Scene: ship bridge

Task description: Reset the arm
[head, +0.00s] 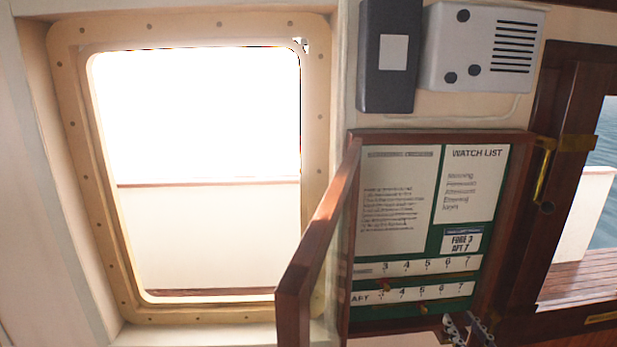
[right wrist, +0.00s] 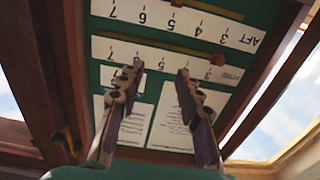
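My right gripper (head: 467,328) shows at the bottom edge of the head view, just below the lower right of the watch list board (head: 433,240). In the right wrist view, its two fingers (right wrist: 158,78) stand apart with nothing between them. They point at the board, which appears upside down there. The board has two number strips, the lower marked AFT, with a small red peg (head: 386,284) at the upper one. In the wrist view, red pegs show by the upper strip (right wrist: 176,4) and the lower strip (right wrist: 217,59). My left gripper is out of view.
The board's wooden glazed door (head: 318,240) stands swung open to the left, jutting outward. A large window (head: 318,120) is left of it. A dark box (head: 388,85) and a grey speaker box (head: 484,50) hang above. A wooden doorframe with a brass latch (head: 543,170) is to the right.

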